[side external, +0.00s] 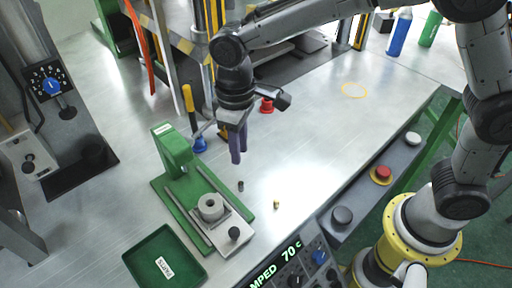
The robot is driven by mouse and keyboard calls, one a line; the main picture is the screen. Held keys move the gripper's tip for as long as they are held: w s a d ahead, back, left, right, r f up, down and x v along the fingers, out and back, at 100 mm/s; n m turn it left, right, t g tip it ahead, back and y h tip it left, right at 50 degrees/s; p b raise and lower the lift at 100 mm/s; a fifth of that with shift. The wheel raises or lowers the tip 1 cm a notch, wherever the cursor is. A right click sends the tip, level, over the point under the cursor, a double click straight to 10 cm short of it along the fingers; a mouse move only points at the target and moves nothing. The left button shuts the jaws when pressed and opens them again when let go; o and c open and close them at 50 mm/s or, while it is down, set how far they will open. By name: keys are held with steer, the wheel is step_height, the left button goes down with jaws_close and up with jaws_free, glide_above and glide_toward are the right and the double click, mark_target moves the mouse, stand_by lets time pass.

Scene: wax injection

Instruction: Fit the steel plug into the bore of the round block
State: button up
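The round block (210,206) is a grey cylinder with a dark bore in its top. It sits upright on the metal plate of the green fixture. A small dark grey cylinder (241,186), which looks like the steel plug, stands on the table to the right of the fixture. My gripper (238,158) points down above and slightly behind this plug, with its purple fingers apart from it. Nothing shows below the fingertips. The fingers overlap in this view, so their gap is hard to judge.
A small brass-coloured piece (276,205) lies to the right of the plug. The green fixture (174,150) has a tall post and a dark knob (234,233). A green parts tray (140,259) is at front left. The table (310,140) is clear to the right.

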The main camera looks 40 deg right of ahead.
steer(key=s+d+r+m+t, duration=0.2)
steer(key=s+d+r, duration=0.3)
steer(key=d+r, duration=0.55)
steer(key=s+d+f+m+t, duration=0.1)
steer(key=s+d+m+t, duration=0.2)
steer(key=s+d, duration=0.8)
steer(key=s, duration=0.2)
steer(key=shift+s+f, duration=0.2)
steer(key=shift+s, duration=0.2)
steer(key=o, duration=0.4)
steer(key=shift+s+d+f+t, duration=0.2)
steer(key=shift+s+t, duration=0.1)
steer(key=shift+s, duration=0.05)
steer(key=shift+c, duration=0.2)
steer(key=shift+m, duration=0.3)
